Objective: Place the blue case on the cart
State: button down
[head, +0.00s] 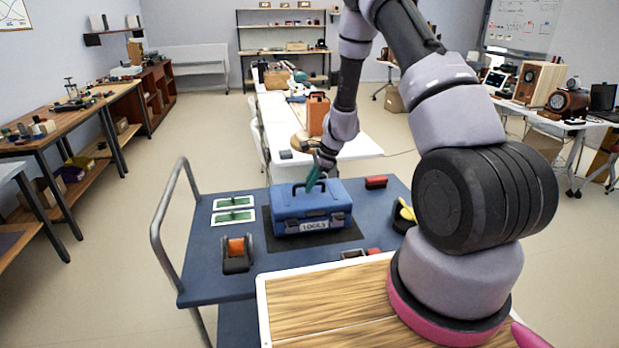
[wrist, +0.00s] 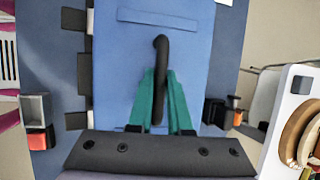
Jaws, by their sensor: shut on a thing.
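The blue case (head: 312,211), labelled TOOLS, is upright over a dark mat (head: 345,240) on the blue cart (head: 205,275). I cannot tell whether its base touches the mat or is slightly above it. My gripper (head: 314,178) is above the case with its green fingers at the black handle. In the wrist view, the fingers (wrist: 160,85) are shut on the handle (wrist: 161,50), one on each side, over the case's blue lid (wrist: 120,70).
On the cart are an orange-and-black tape dispenser (head: 237,253), green boards (head: 234,210), a red-and-black item (head: 376,182) and a yellow item (head: 405,212). A metal rail (head: 158,235) rises at the cart's left. A white table (head: 355,145) with an orange case (head: 318,112) stands behind.

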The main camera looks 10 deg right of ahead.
jog(key=shift+f, duration=0.85)
jog(key=c, duration=0.8)
grip_release()
jog(key=shift+f, duration=0.1)
jog(key=shift+c, duration=0.2)
jog(key=shift+d, duration=0.1)
